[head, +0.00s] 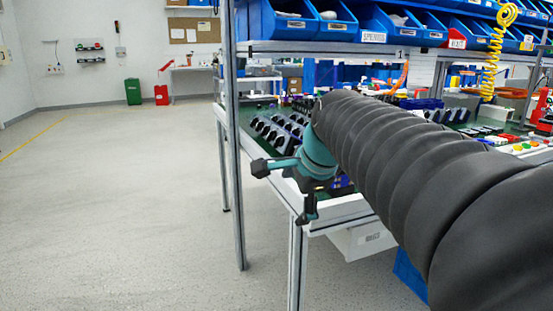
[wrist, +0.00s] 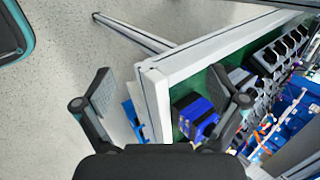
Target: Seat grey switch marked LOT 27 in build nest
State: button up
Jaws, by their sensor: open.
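My gripper (head: 284,190) hangs off the near left corner of the workbench, in front of the table's edge, with its fingers spread. In the wrist view my gripper (wrist: 160,75) is open and empty, over the white table corner and the floor. Several dark switch-like parts (head: 279,131) stand in rows on the green bench top; they also show at the upper right of the wrist view (wrist: 280,52). No LOT 27 marking is readable, and I cannot pick out the grey switch or the build nest. My arm hides much of the bench.
The workbench has a white rim (head: 345,208) and an upright post (head: 229,130) at its left. A shelf of blue bins (head: 335,22) hangs above. A blue and black block (wrist: 197,113) lies near the bench corner. The floor (head: 120,210) at left is clear.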

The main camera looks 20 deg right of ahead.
jog(key=w+d+r+m+t, duration=0.2)
jog(key=w+d+r+m, duration=0.8)
jog(key=w+d+m, duration=0.55)
jog(key=shift+m, duration=0.95)
jog(key=w+f, duration=0.1)
jog(key=w+a+f, duration=0.1)
jog(key=f, duration=0.1)
jog(key=w+a+f, duration=0.1)
jog(key=f, duration=0.1)
jog(key=shift+w+f, duration=0.1)
jog(key=shift+w, duration=0.2)
jog(key=shift+x, duration=2.85)
jog(key=shift+w+a, duration=0.1)
jog(key=shift+w, duration=0.05)
jog(key=c, duration=1.4)
